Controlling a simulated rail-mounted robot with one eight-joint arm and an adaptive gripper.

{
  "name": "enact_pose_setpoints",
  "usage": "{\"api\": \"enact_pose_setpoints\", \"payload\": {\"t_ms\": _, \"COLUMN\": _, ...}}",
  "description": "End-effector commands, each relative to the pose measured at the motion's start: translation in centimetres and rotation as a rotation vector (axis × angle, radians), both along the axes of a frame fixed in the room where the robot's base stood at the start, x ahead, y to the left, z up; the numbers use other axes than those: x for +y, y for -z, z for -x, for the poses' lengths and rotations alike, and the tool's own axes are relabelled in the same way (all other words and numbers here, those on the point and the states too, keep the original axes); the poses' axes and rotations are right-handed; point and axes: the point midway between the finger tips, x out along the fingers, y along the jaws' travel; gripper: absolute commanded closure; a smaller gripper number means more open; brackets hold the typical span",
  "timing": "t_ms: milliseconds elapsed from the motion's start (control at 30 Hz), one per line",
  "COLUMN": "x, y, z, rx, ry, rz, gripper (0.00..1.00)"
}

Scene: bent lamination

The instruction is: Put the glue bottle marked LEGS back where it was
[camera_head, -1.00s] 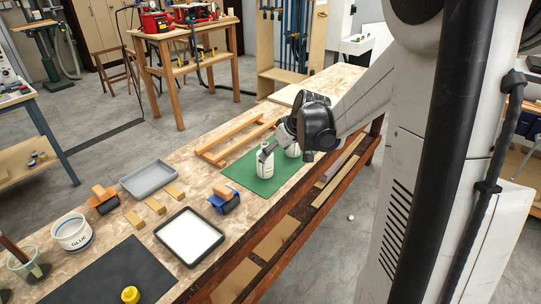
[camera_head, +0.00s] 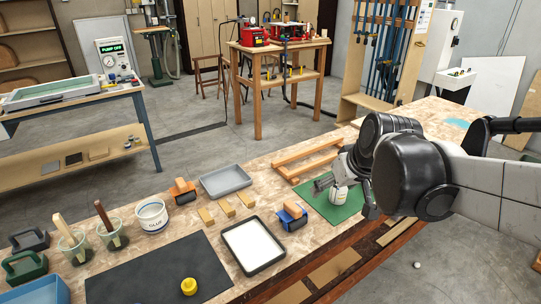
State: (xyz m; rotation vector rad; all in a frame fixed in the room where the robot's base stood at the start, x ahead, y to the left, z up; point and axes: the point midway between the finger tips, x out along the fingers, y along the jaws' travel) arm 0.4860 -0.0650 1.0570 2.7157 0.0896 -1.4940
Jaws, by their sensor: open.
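A white bottle (camera_head: 338,196) stands on the green mat (camera_head: 327,210) at the right part of the bench. Its upper part is partly covered by my gripper (camera_head: 328,182), and any label on it is too small to read, so I cannot tell if it is the one marked LEGS. My gripper is open at the bottle's upper part; I cannot tell if it touches it. No second bottle shows; my arm hides part of the mat's right side.
A wooden frame (camera_head: 306,161) lies behind the mat. A blue roller (camera_head: 291,216), a white-filled tray (camera_head: 252,243), a grey tray (camera_head: 225,180), wood blocks, a glue tub (camera_head: 152,215) and a yellow piece (camera_head: 189,286) on a black mat (camera_head: 150,275) lie to the left.

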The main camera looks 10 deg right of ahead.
Motion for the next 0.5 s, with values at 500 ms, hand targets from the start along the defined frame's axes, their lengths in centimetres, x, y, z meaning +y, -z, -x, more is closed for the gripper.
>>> {"api": "enact_pose_setpoints", "payload": {"t_ms": 500, "x": 6.2, "y": -0.1, "z": 10.7, "rx": -0.048, "ry": 0.06, "rz": -0.006, "gripper": 0.35}}
